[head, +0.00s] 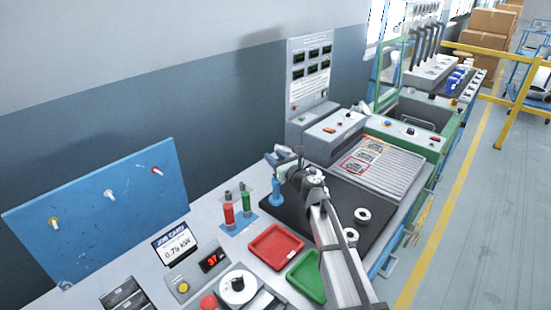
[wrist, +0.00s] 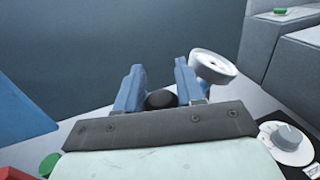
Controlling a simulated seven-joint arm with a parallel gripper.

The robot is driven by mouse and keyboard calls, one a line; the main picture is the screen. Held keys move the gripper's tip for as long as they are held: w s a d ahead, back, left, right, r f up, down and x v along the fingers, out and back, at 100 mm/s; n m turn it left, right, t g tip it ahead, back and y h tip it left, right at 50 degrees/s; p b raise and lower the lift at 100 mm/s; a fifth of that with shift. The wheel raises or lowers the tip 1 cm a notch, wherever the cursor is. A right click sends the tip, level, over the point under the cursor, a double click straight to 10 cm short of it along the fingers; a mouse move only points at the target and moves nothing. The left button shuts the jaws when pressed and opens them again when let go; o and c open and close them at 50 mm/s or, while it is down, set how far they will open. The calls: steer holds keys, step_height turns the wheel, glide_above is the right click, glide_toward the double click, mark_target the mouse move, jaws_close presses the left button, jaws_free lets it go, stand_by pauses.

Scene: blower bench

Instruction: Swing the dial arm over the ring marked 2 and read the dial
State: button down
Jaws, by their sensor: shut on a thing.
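My gripper (wrist: 160,84) shows in the wrist view with a blue finger on each side of a dark round knob (wrist: 161,100), and it is shut on it. The white round dial (wrist: 213,67) is just right of the fingers, seen obliquely; its face cannot be read. In the head view my gripper (head: 280,157) is above the back left of the black plate, by the blue post (head: 277,192). White rings (head: 362,214) and (head: 350,236) lie on the plate's right part. A white ring with a grey centre (wrist: 287,141) is at lower right in the wrist view. No ring numbers are legible.
The black plate (head: 300,222) has red (head: 276,247) and green (head: 308,275) trays in front. Red (head: 229,214) and green (head: 246,201) cylinders stand left of it. A job card (head: 175,246) and red display (head: 213,260) are nearby. Grey consoles (head: 334,130) stand behind.

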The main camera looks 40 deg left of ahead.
steer(key=shift+w+d+m+t+h, duration=0.25)
steer(key=shift+m+t, duration=0.25)
steer(key=shift+t, duration=0.25)
steer(key=shift+w+d+m+t+h, duration=0.2)
steer(key=shift+d+m+t+h, duration=0.15)
steer(key=shift+m+t, duration=0.25)
steer(key=shift+w+d+m+t+h, duration=0.2)
steer(key=shift+m+t+h, duration=0.15)
steer(key=shift+t, duration=0.5)
steer(key=c, duration=0.8)
jaws_free()
steer(key=shift+s, duration=0.1)
steer(key=v, duration=1.3)
steer(key=shift+s+d, duration=0.2)
steer(key=shift+d, duration=0.15)
steer(key=shift+c, duration=0.3)
